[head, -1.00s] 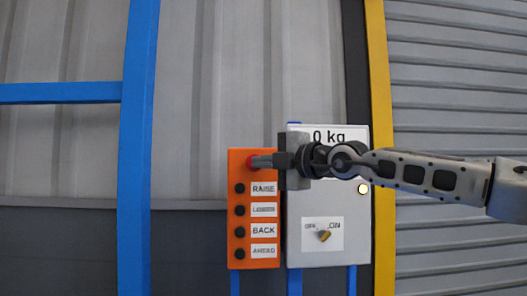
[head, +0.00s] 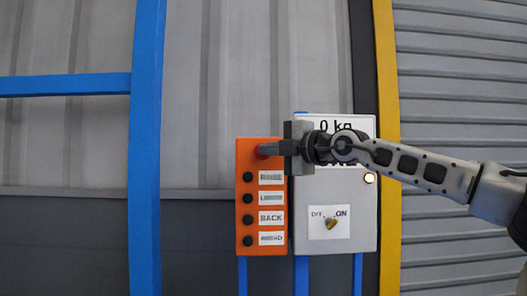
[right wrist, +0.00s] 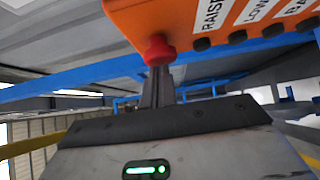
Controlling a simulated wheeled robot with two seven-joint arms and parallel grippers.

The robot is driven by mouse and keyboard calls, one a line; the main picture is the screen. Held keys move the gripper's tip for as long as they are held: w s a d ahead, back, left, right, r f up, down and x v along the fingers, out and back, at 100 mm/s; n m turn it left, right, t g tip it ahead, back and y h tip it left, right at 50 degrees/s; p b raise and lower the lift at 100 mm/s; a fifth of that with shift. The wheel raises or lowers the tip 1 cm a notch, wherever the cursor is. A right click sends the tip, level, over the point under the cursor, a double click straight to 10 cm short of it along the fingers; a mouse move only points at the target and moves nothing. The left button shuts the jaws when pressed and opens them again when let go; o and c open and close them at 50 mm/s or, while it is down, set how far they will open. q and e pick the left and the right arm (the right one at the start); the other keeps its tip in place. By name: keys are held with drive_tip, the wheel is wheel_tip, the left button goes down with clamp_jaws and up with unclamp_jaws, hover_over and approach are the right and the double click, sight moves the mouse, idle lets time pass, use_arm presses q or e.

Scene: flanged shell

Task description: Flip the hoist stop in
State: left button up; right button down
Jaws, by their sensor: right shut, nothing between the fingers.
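The red stop button (head: 260,152) is at the top of the orange button box (head: 246,225). My right gripper (head: 262,150) comes in from the right with its fingers together and empty, their tips at the button and partly covering it in the head view. In the right wrist view the red button (right wrist: 158,46) is a mushroom-shaped head on the orange box (right wrist: 150,17). The shut fingertips (right wrist: 159,68) are right at its face; I cannot tell whether they press on it. My left gripper is not in view.
Black buttons with labels run down the orange box below the stop. A grey cabinet (head: 308,260) beside it has a weight display (head: 338,125), a small lit lamp (head: 370,178) and an OFF/ON knob (head: 332,224). A blue post (head: 146,200) stands left, a yellow post (head: 387,200) right.

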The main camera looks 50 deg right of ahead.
drive_tip(key=shift+d, duration=0.25)
